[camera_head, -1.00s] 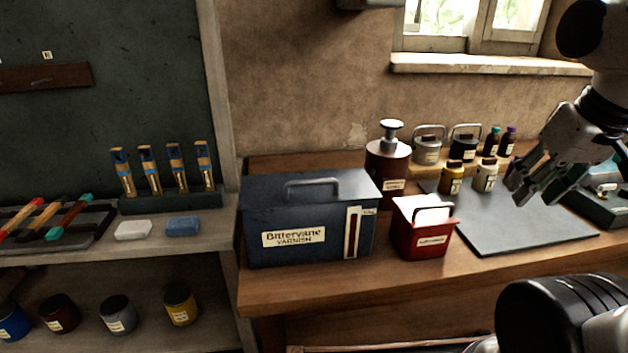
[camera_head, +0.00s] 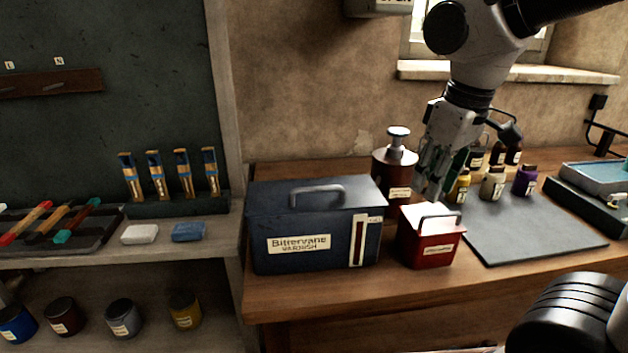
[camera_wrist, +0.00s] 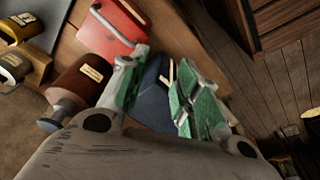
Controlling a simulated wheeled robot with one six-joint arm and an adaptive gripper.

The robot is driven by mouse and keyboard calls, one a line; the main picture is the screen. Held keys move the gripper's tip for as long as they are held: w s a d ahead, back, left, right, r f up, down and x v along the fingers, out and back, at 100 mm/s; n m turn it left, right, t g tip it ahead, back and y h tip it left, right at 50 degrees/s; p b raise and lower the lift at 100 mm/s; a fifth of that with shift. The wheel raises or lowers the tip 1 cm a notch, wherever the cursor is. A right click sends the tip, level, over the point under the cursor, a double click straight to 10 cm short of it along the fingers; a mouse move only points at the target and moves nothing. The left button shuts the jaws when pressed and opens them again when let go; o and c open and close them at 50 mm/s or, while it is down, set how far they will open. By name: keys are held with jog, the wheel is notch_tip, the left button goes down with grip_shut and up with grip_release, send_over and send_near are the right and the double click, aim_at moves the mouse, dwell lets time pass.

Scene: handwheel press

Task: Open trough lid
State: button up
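The trough is a dark blue metal box (camera_head: 270,222) labelled "Bittervane Varnish", standing on the wooden bench. Its lid (camera_head: 265,192) is closed and carries a grey arched handle (camera_head: 316,190). A red and white level strip is on its front right. My gripper (camera_head: 430,185) hangs fingers down, right of the trough, above and behind the red box. In the wrist view its green-padded fingers (camera_wrist: 160,95) are spread apart with nothing held. Part of the blue trough (camera_wrist: 152,100) shows between and beyond them; the handle cannot be made out there.
A dark red pump bottle (camera_head: 388,168) stands behind, close to my gripper. A grey mat (camera_head: 530,235) and small bottles (camera_head: 493,184) lie further right. A shelf post (camera_head: 232,150) borders the left.

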aim_at(313, 190)
jog(key=w+a+r+n, duration=0.2)
jog(key=a+n, duration=0.4)
jog(key=a, duration=0.4)
jog(key=w+a+r+n, duration=0.25)
jog(key=a+n, duration=0.35)
jog(key=a, duration=0.4)
jog(key=shift+h, duration=0.3)
jog(key=f, duration=0.2)
jog(key=w+f, duration=0.1)
jog(key=f, duration=0.5)
jog(key=shift+w+a, duration=0.25)
jog(key=shift+w, duration=0.1)
grip_shut()
